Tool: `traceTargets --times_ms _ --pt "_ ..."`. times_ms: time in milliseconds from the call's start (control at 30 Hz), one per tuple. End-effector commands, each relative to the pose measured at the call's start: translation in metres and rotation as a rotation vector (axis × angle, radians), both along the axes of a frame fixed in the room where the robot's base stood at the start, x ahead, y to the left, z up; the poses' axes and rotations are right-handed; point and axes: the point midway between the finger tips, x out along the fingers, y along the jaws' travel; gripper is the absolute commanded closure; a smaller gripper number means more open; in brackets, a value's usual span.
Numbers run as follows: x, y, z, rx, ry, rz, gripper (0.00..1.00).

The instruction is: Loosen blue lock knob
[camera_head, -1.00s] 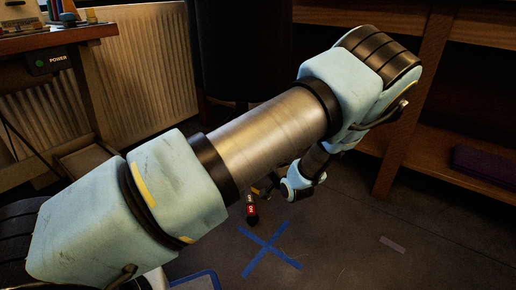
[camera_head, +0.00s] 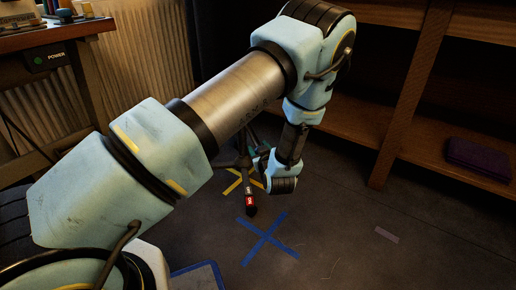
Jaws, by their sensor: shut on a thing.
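My gripper (camera_head: 259,161) shows only in part, small and dark, beyond my forearm and to the left of my pale blue wrist. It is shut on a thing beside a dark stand. The thing fits the blue lock knob, but the knob itself is too small and hidden to make out. A leg of the stand (camera_head: 249,190) shows below my forearm, with a red label (camera_head: 249,201) and a black foot. My forearm hides the upper part of the stand.
A yellow tape cross (camera_head: 232,186) and a blue tape cross (camera_head: 265,238) mark the dark floor. Wooden shelves (camera_head: 455,160) with a purple folded item (camera_head: 478,154) stand at the right. A radiator (camera_head: 140,80) and a desk (camera_head: 60,36) are at the left. The right floor is mostly clear.

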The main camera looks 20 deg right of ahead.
Motion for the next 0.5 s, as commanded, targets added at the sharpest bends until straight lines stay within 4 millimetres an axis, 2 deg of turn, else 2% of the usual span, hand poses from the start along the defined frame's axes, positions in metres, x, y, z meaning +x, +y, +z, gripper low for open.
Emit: traceTargets --times_ms 500 --pt "0.0003 -0.0023 -0.0015 -0.486 0.069 0.003 1.0"
